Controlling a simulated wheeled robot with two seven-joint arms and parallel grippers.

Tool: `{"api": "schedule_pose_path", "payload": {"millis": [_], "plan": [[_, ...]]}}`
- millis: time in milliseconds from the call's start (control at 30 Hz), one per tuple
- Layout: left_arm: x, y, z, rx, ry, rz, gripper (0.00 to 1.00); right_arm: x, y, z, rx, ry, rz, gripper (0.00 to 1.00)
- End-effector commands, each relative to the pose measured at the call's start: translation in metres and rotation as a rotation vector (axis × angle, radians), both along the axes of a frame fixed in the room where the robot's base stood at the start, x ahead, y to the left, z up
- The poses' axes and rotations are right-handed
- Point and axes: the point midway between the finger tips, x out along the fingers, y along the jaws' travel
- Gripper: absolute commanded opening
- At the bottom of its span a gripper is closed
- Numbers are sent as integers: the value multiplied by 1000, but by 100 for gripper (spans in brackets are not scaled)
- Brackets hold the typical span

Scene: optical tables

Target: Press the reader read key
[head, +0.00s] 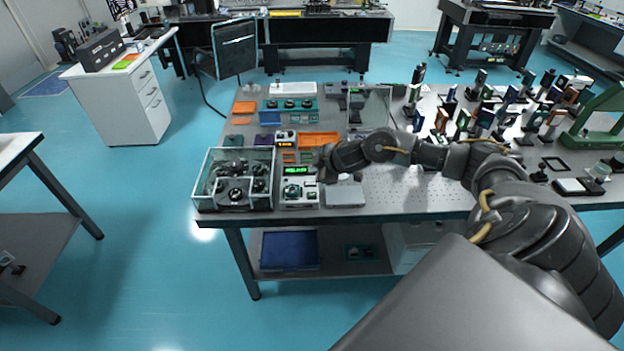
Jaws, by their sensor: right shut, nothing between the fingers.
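A small light-grey instrument with a lit green display (297,171), which looks like the reader, stands near the front edge of the optical table. It has a dark round knob and small keys on its face, too small to read. My right arm reaches in from the right, and its gripper (322,168) is shut and empty. The gripper is just right of the reader's upper right side. I cannot tell whether it touches the reader. My left gripper is not in view.
A clear box with dark parts (208,190) stands left of the reader. Many optic mounts crowd the table's right side.

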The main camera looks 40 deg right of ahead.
Motion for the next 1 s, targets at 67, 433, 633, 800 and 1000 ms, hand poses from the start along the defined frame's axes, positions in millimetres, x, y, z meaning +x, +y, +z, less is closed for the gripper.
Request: {"api": "schedule_pose_path", "payload": {"millis": [67, 433, 633, 800, 1000], "plan": [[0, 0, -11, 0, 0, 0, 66, 0, 0, -11, -1, 0, 1, 0], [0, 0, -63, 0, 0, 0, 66, 0, 0, -58, 1, -1, 1, 0], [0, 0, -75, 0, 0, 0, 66, 0, 0, -77, 1, 1, 0, 0], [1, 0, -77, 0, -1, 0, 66, 0, 0, -81, 1, -1, 0, 0], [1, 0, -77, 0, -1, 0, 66, 0, 0, -81, 1, -1, 1, 0]]}}
